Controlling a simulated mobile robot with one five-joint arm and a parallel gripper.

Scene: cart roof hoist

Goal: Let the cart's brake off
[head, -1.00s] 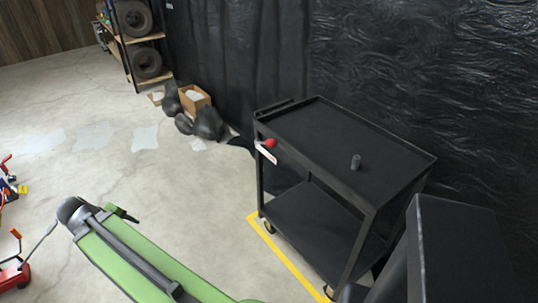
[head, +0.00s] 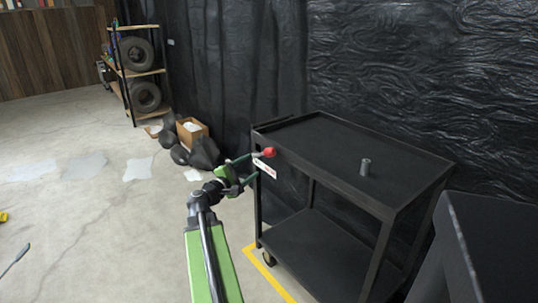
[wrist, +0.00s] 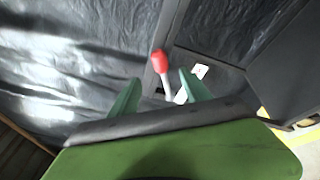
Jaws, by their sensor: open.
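The black cart (head: 330,165) stands against the dark sheeting, with a top tray and a lower shelf. Its brake lever, a pale shaft with a red knob (head: 268,152), sticks out at the cart's near left corner, above a white label (head: 266,169). My gripper (head: 251,167) is at that corner with its fingers open toward the lever. In the wrist view the red knob (wrist: 160,62) lies just past the fingertips, and the pale shaft shows between the two green fingers (wrist: 160,84). I cannot tell whether either finger touches the shaft.
A small grey cylinder (head: 365,167) stands on the cart's top. A yellow line (head: 268,275) runs on the floor by the cart's wheel. Dark bags (head: 205,153) and a cardboard box (head: 191,130) lie behind my arm. The floor at left is mostly clear.

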